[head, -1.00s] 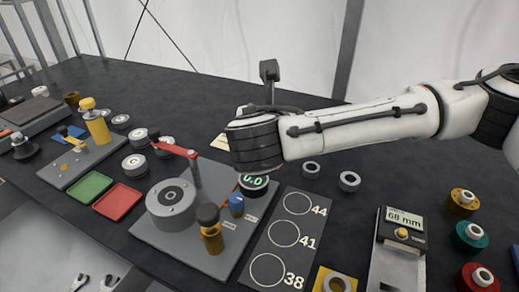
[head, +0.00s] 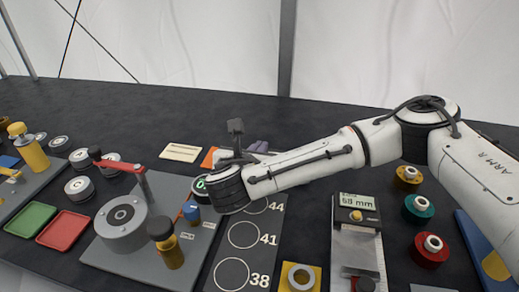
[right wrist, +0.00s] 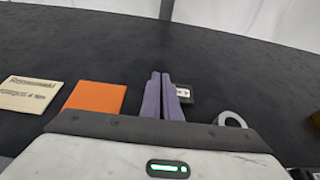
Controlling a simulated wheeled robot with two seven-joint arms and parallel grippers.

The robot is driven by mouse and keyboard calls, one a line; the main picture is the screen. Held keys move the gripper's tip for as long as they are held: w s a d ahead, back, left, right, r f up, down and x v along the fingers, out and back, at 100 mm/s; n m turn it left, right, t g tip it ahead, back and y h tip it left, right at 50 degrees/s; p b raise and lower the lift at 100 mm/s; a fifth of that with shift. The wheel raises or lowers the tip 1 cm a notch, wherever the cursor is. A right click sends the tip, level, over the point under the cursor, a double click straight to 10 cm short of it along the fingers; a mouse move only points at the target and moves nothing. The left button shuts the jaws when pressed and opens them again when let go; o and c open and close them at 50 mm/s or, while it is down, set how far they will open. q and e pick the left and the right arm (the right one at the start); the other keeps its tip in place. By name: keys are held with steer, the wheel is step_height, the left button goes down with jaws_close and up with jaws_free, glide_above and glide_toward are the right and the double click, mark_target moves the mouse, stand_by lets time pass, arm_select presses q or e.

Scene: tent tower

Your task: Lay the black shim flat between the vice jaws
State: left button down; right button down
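My right gripper (right wrist: 161,76) points away over the dark table in the right wrist view. Its two purple-grey fingers lie close together with only a narrow line between them, and nothing clearly shows between the tips. In the head view its fingers (head: 258,146) show just behind the black wrist. A small black piece with a white label (right wrist: 185,93) is partly hidden beside the right finger. I cannot tell whether it is the shim. A grey slide device with an upright readout (head: 357,212) stands at the lower right; I cannot tell whether it is the vice. My left gripper is out of view.
An orange card (right wrist: 95,97) and a beige card (right wrist: 30,92) lie left of the fingers, and a grey ring (right wrist: 230,119) lies right. A grey plate (head: 110,252) with a red-armed post stands left of my wrist. The table behind is clear.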

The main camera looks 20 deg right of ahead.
steer(key=shift+f, duration=0.15)
steer(key=c, duration=2)
jaws_free()
